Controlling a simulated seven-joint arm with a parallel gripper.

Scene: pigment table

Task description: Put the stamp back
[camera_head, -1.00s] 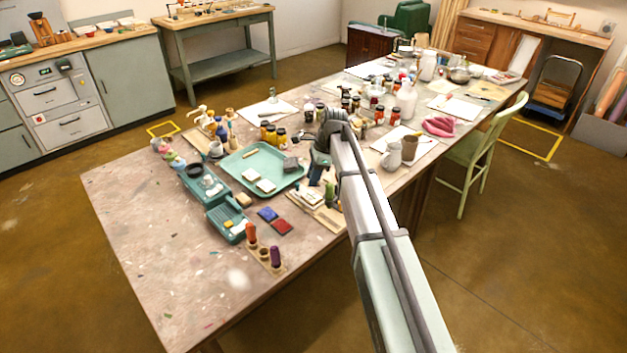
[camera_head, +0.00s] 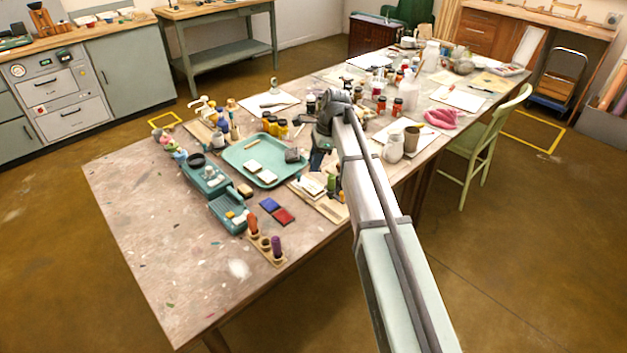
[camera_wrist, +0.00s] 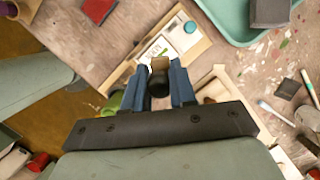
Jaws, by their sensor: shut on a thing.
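My gripper (camera_wrist: 159,77) is shut on a small piece with a dark round end and a tan part, which I take to be the stamp (camera_wrist: 159,88). It sits between the blue fingertips, above a wooden board with a printed card (camera_wrist: 152,50). In the head view my gripper (camera_head: 317,160) is over the table, right of the green tray (camera_head: 236,168), and the held stamp cannot be made out. A wooden rack (camera_head: 265,244) stands near the front edge with an orange handle (camera_head: 253,225) and a purple handle (camera_head: 276,246) in it and a gap between them.
A blue pad (camera_head: 270,204) and a red pad (camera_head: 284,217) lie between the rack and the board. A green upright item (camera_head: 331,183) stands close to my gripper. Bottles and jars crowd the far table. The front left tabletop is bare.

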